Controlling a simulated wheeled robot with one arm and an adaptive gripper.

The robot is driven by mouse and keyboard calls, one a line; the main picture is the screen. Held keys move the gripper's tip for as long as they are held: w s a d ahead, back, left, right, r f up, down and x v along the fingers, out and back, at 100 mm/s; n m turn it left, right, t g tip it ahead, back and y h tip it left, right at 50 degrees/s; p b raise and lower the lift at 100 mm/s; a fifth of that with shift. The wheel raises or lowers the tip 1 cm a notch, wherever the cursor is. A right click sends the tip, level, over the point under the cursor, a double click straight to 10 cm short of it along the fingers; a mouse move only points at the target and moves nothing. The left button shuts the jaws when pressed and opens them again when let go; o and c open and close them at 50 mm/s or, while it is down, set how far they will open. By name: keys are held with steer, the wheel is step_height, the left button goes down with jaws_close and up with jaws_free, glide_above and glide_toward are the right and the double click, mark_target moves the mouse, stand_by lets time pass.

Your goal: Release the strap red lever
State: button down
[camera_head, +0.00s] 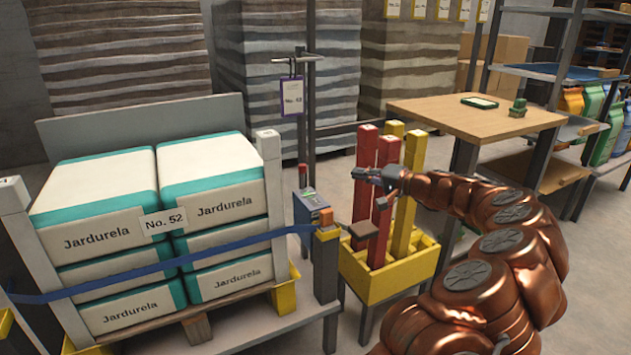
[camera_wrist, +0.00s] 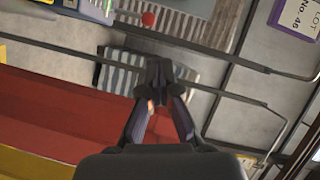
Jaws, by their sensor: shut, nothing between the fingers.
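A blue strap (camera_head: 150,268) runs across the front of the stacked sacks to a post at their right. On that post is an orange-red block (camera_head: 326,217), with a blue box (camera_head: 306,206) just behind it. A small red knob (camera_head: 302,169) stands above the box; a red ball (camera_wrist: 148,19) shows at the top of the wrist view. I cannot tell which of these red parts is the strap lever. My gripper (camera_head: 360,175) is shut and empty, in front of the red posts and right of the box. Its fingertips (camera_wrist: 157,75) touch nothing visible.
Red posts (camera_head: 367,148) and yellow posts (camera_head: 408,190) stand in a yellow crate (camera_head: 395,285) close by my gripper. A wooden table (camera_head: 450,113) stands behind at right. White-teal sacks (camera_head: 95,195) fill the left.

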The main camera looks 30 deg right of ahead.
steer(key=d, duration=0.1)
steer(key=f, duration=0.1)
steer(key=d, duration=0.1)
steer(key=shift+s+d+f+m+h, duration=0.3)
steer(key=shift+s+d, duration=0.05)
steer(key=b, duration=0.4)
glide_toward(303, 177)
steer(key=w+r, duration=0.2)
steer(key=w, duration=0.5)
steer(key=shift+w+d+r, duration=0.25)
steer(key=shift+w+d, duration=0.1)
steer(key=shift+w, duration=0.15)
steer(key=shift+a, duration=0.1)
